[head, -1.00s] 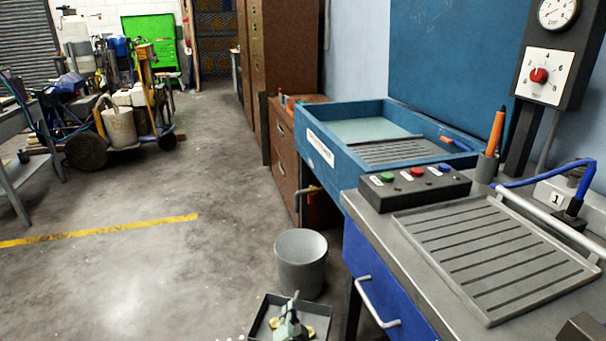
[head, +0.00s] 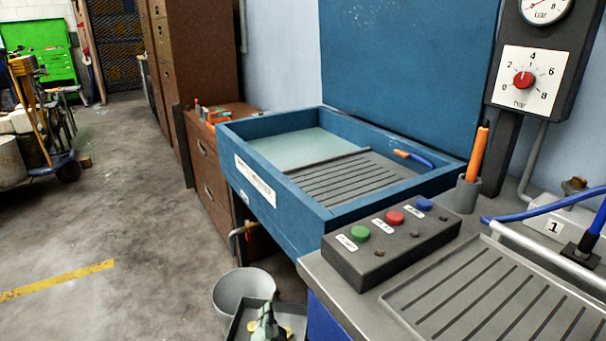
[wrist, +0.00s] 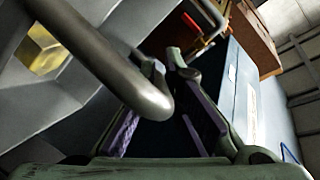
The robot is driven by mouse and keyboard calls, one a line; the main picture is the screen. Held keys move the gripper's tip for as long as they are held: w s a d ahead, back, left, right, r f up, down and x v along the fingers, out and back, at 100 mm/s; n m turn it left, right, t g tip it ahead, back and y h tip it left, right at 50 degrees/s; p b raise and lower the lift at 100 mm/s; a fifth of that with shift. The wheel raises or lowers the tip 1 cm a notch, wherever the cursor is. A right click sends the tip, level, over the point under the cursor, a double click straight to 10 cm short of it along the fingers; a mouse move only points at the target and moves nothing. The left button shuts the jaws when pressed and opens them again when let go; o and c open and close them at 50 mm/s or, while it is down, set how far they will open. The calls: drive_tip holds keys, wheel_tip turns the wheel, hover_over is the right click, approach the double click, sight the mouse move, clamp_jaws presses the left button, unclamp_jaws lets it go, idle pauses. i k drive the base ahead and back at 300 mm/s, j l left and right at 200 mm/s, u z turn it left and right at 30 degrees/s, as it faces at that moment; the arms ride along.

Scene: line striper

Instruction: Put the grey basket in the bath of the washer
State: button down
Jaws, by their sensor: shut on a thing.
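The grey basket (head: 237,323) is at the bottom edge of the head view, with brass-coloured parts inside; its lower part is cut off. My gripper (head: 268,322) is at the basket and shut on it; the exact grip is hard to see. In the wrist view, my gripper's purple-padded fingers (wrist: 165,115) show beside a grey bent bar and the basket's grey wall (wrist: 55,110). The washer (head: 300,215) is a blue open basin. Its bath (head: 300,147) holds pale liquid at the left, beside a ribbed grey shelf (head: 345,180). The basket is outside and lower than the washer.
A round grey bucket (head: 232,290) stands on the floor below the washer's tap. A button box (head: 390,242) and ribbed tray (head: 500,300) occupy the bench at right.

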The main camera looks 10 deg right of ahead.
sight(292, 162)
drive_tip(key=i+j+z, duration=0.3)
drive_tip(key=i+j, duration=0.15)
drive_tip(key=i, duration=0.15)
drive_tip(key=i+j+z, duration=0.3)
drive_tip(key=i+j, duration=0.2)
drive_tip(key=i+j+z, duration=0.3)
drive_tip(key=i+j, duration=0.15)
drive_tip(key=j, duration=0.3)
